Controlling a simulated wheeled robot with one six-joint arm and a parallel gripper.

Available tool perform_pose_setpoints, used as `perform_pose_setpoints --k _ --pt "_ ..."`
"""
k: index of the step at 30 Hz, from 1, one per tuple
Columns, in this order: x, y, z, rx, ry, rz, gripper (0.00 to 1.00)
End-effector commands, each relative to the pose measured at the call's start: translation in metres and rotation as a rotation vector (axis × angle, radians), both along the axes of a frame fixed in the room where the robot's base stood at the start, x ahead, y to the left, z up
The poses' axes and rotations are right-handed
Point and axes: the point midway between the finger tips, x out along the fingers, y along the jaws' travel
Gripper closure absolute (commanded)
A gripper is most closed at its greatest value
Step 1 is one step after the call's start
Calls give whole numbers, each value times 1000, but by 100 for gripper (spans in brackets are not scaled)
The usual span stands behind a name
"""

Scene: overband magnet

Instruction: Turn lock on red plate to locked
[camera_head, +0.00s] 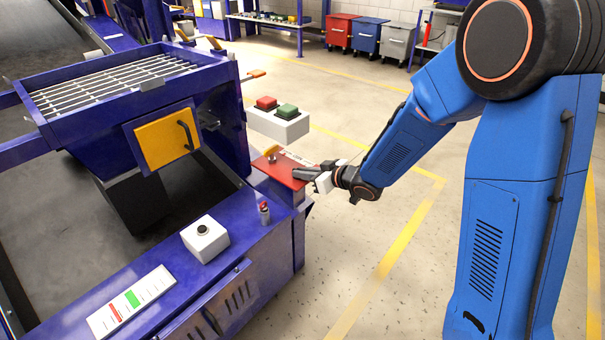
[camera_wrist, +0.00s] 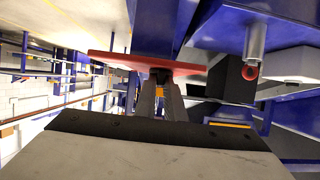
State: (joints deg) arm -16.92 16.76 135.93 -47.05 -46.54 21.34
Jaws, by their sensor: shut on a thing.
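The red plate (camera_head: 284,172) lies on the blue corner post of the machine. A small brass-coloured piece (camera_head: 271,155) stands on its far part, by a white label. My gripper (camera_head: 298,173) reaches in from the right, low at the plate's near right edge. In the wrist view the red plate (camera_wrist: 112,60) crosses ahead of my gripper (camera_wrist: 161,80). The dark fingers are close together at the plate's edge, shut on a small dark part, seemingly the lock. The fingers hide most of it, so its turn position cannot be told.
A white box with red and green buttons (camera_head: 278,123) stands just behind the plate. A white box with a black button (camera_head: 205,238) and a small red-topped cylinder (camera_head: 264,212) sit on the blue frame to the left. Open floor lies to the right.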

Motion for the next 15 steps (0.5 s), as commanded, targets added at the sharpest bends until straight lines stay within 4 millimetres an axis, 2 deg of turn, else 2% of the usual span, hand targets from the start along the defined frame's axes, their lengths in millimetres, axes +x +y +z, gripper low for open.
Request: perform_pose_setpoints --k 9,10,12,15 --pt "2 1 3 4 -4 0 100" --pt "2 1 3 4 -4 0 86" --pt "1 1 2 4 -4 0 72" --pt "1 1 2 3 -3 0 72"
